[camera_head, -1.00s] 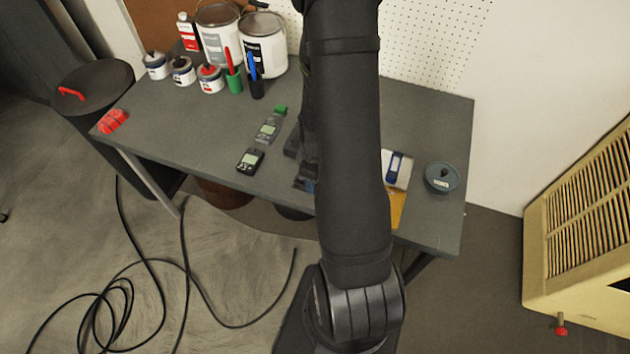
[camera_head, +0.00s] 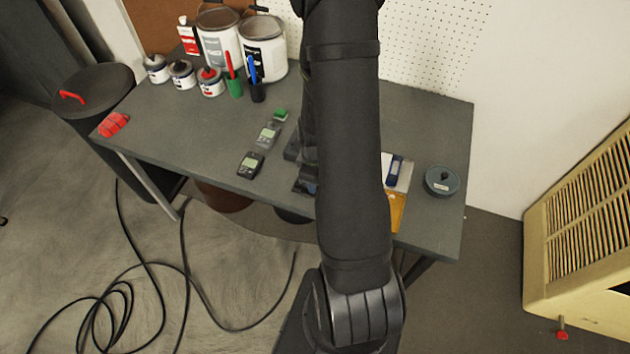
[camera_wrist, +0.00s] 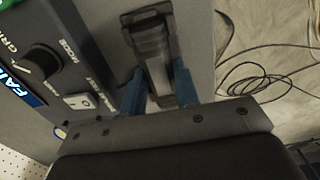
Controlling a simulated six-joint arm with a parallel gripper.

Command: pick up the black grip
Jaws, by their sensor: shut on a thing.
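The black grip (camera_wrist: 152,42), a dark, elongated piece, stands between the blue fingers of my gripper (camera_wrist: 160,82) in the wrist view. My gripper is shut on it. The lower part of the grip is blurred and partly hidden between the fingers. In the head view my arm covers the grip and most of the gripper.
A grey instrument (camera_wrist: 75,55) with a knob and a switch lies close left of my gripper. The grey table (camera_head: 190,140) carries two small meters (camera_head: 252,164), paint cans (camera_head: 264,50) and a round lidded tin (camera_head: 442,181). Its left middle is clear.

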